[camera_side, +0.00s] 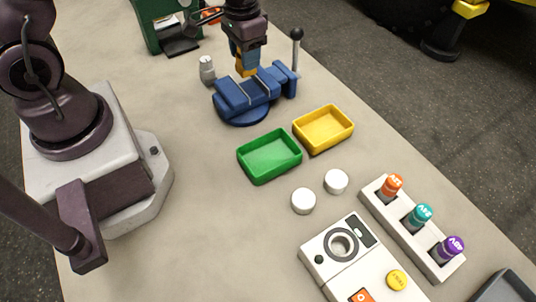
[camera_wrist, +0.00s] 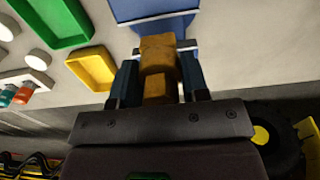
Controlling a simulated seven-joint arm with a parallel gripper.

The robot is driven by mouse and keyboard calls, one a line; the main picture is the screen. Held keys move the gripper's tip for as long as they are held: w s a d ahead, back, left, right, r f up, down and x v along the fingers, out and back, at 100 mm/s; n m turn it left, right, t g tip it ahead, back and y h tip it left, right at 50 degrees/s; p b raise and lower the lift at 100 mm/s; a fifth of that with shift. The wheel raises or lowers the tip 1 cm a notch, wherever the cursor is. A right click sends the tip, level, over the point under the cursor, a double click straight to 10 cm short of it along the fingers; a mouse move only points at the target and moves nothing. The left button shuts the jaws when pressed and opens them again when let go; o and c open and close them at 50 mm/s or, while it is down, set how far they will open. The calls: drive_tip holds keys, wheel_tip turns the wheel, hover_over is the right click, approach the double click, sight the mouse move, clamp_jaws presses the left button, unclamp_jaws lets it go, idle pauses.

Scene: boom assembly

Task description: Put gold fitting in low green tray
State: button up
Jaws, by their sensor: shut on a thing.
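My gripper (camera_side: 247,61) points down at the blue vise (camera_side: 256,93) at the upper middle of the side view. It is shut on the gold fitting (camera_side: 246,70), a blocky yellow-brown piece. In the wrist view the fitting (camera_wrist: 158,57) sits between my two fingers, with part of the blue vise (camera_wrist: 150,10) beyond it. I cannot tell whether the fitting still touches the vise jaws. The low green tray (camera_side: 269,174) stands empty in front of the vise; it also shows at the top left of the wrist view (camera_wrist: 83,38).
A yellow tray (camera_side: 323,147) stands right of the green one. A small grey fitting (camera_side: 207,70) stands left of the vise. White discs (camera_side: 303,201), a bottle rack (camera_side: 445,263) and a white device (camera_side: 330,270) lie nearer. A green machine (camera_side: 160,25) is behind.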

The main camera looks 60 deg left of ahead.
drive_tip(key=d+m, duration=0.2)
drive_tip(key=d, duration=0.7)
drive_tip(key=n, duration=0.8)
hover_over(269, 159)
drive_tip(key=shift+f, duration=2.4)
drive_tip(key=shift+f, duration=0.85)
drive_tip(key=shift+f, duration=1.3)
drive_tip(key=o, duration=1.1)
drive_tip(key=shift+c, duration=0.2)
